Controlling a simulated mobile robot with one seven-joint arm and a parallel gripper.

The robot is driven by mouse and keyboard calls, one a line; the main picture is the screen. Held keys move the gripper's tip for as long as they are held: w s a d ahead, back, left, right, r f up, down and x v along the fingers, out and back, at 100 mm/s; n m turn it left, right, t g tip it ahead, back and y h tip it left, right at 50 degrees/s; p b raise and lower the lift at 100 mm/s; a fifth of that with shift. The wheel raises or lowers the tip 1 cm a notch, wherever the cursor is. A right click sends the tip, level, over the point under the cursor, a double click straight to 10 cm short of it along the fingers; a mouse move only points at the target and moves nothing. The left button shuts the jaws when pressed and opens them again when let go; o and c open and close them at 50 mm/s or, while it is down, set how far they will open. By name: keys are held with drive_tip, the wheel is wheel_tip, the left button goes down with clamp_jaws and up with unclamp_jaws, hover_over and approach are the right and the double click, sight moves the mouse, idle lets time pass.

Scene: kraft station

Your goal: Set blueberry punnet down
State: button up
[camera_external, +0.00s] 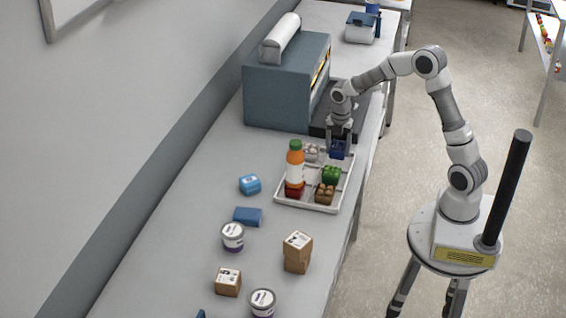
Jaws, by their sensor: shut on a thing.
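The blueberry punnet (338,149) is a small dark blue box at the far right corner of the white tray (322,208). My gripper (339,138) points down from above and is shut on the punnet. I cannot tell whether the punnet touches the tray floor or hangs just above it. The fingers partly hide its top.
The tray also holds an orange bottle (295,168), a green punnet (331,175), a brown punnet (325,194), a red one (294,188) and a pale one (311,153). A blue-grey machine (285,90) stands behind.

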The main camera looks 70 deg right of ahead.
sight(337, 156)
drive_tip(key=shift+f, duration=1.6)
drive_tip(key=shift+f, duration=0.2)
drive_tip(key=o, duration=1.1)
wheel_tip(337, 156, up, 12)
drive_tip(key=shift+r+p, duration=0.25)
drive_tip(key=shift+p, duration=0.35)
